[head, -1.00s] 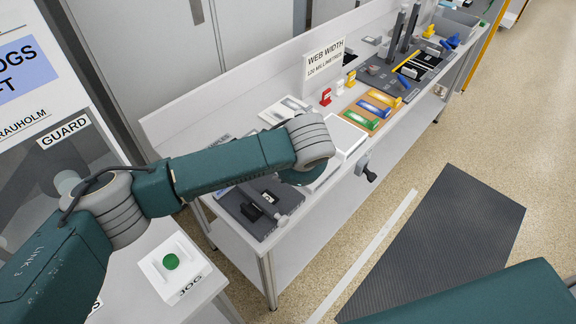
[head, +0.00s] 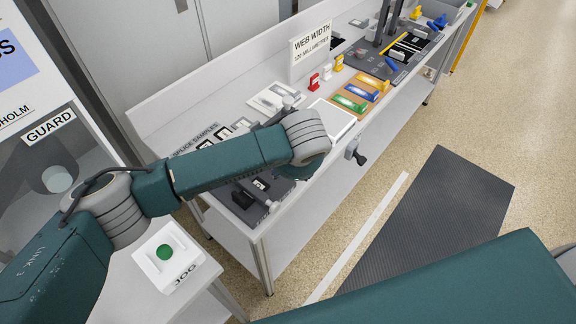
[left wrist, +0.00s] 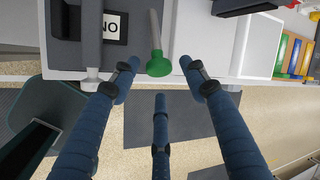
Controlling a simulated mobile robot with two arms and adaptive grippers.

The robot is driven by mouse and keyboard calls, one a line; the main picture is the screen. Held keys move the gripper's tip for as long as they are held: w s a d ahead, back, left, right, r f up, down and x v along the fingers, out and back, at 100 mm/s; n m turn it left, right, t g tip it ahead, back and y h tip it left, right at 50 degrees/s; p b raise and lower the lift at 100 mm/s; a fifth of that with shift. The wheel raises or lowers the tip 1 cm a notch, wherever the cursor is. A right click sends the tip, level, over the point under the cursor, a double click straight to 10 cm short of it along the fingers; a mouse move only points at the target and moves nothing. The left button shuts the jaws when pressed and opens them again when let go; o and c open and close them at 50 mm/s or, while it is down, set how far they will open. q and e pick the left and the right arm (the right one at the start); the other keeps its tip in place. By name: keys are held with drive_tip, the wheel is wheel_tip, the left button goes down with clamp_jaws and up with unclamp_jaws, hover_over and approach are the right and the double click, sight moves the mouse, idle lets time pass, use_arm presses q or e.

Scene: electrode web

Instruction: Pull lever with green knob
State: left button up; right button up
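In the left wrist view, the green knob (left wrist: 158,65) sits on the end of a grey lever (left wrist: 155,30) that points toward the camera. My left gripper (left wrist: 160,80) has its blue fingers spread, two above on either side of the knob and one below. The fingers are apart and I see no contact with the knob. In the head view my left arm (head: 230,160) reaches over the bench; the gripper and green knob are hidden there. My right gripper is out of view.
The lever belongs to a dark fixture (left wrist: 75,30) with a "NO" label at the bench's near edge (left wrist: 100,75). A white box with a green button (head: 165,252) stands below left.

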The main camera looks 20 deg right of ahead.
use_arm(q)
drive_tip(key=shift+a+r, duration=0.1)
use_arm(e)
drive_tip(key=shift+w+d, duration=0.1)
use_arm(q)
drive_tip(key=v, duration=1.2)
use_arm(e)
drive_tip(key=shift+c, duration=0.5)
